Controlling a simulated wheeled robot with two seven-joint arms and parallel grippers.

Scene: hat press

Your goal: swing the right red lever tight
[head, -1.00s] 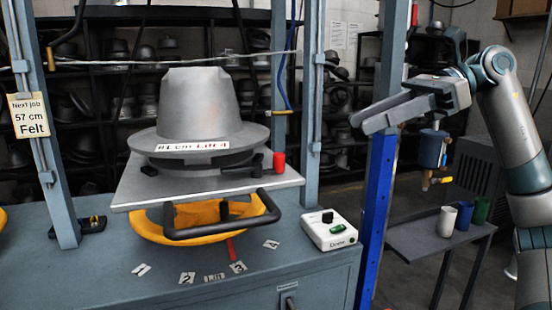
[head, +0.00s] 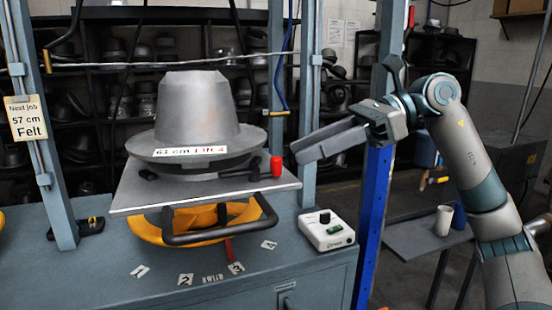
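The right red lever shows as a red knob (head: 277,167) at the right end of a dark arm that lies flat on the grey metal plate. The plate (head: 150,198) carries a grey metal hat form (head: 197,115) with a wide brim and a size label. My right gripper (head: 296,154) hangs in the air just right of and above the red knob in the picture, its fingers pointing left. I see no contact with the knob. The fingers look close together, but the angle hides any gap. My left gripper is out of view.
A dark loop handle (head: 222,234) and a yellow ring (head: 150,228) sit under the plate. A white control box (head: 327,231) stands on the blue-grey bench (head: 110,285). A grey post (head: 312,95) and a blue post (head: 372,225) rise near my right arm.

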